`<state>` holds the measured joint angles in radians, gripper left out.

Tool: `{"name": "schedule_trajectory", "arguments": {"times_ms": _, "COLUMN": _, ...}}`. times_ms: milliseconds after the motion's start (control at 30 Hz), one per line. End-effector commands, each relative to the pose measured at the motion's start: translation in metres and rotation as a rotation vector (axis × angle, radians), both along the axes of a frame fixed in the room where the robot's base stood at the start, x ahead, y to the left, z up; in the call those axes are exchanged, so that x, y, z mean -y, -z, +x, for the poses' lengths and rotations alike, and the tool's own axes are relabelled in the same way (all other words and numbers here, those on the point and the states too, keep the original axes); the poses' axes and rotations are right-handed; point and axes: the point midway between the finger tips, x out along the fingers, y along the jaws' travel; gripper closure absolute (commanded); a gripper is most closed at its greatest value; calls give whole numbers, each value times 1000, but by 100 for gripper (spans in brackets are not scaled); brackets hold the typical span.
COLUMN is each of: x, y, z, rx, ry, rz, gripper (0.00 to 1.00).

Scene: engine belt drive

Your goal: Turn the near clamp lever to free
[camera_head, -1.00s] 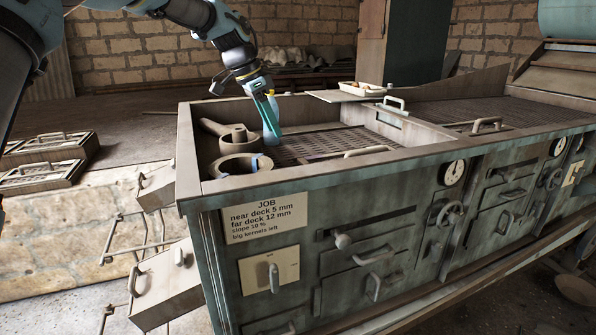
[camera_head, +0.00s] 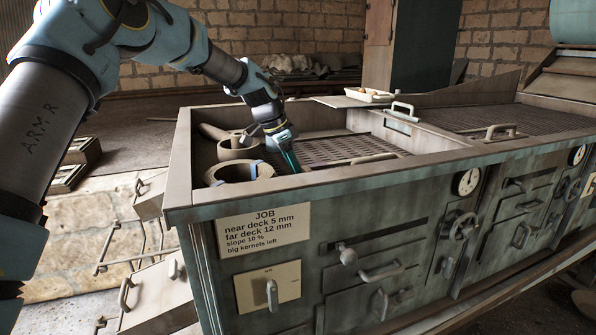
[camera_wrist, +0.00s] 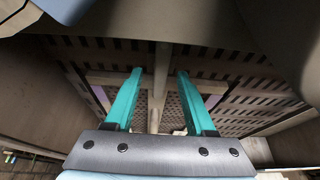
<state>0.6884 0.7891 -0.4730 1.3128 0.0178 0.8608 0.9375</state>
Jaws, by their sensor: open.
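My gripper (camera_head: 291,160) is inside the near end of the machine's open box, over the perforated deck (camera_head: 345,148). In the wrist view its two teal fingers (camera_wrist: 158,74) stand apart, open, with nothing clasped. A pale bar (camera_wrist: 161,62) shows in the gap between them, against the slotted deck; whether it touches a finger is unclear. In the head view a light bar handle (camera_head: 374,158) lies by the near rim, right of the gripper. No label marks the near clamp lever, so I cannot tell for certain which part it is.
A round collar (camera_head: 238,171) sits left of the gripper, close to the box wall. Raised handles (camera_head: 402,110) and (camera_head: 500,130) stand farther right. The front has a JOB card (camera_head: 265,228), a plate with a small lever (camera_head: 272,294), knobs and a handwheel (camera_head: 462,227).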

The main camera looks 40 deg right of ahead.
Motion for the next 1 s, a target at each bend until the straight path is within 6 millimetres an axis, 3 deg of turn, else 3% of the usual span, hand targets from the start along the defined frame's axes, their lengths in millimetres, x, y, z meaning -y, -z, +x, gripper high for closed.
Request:
{"name": "schedule_trajectory", "arguments": {"times_ms": 200, "x": 7, "y": 17, "z": -3, "rx": -1, "ry": 0, "rz": 0, "gripper": 45}}
{"name": "schedule_trajectory", "arguments": {"times_ms": 533, "x": 8, "y": 20, "z": -3, "rx": 0, "ry": 0, "rz": -1, "gripper": 46}}
{"name": "schedule_trajectory", "arguments": {"times_ms": 1000, "x": 8, "y": 20, "z": -4, "rx": -1, "ry": 1, "rz": 0, "gripper": 99}}
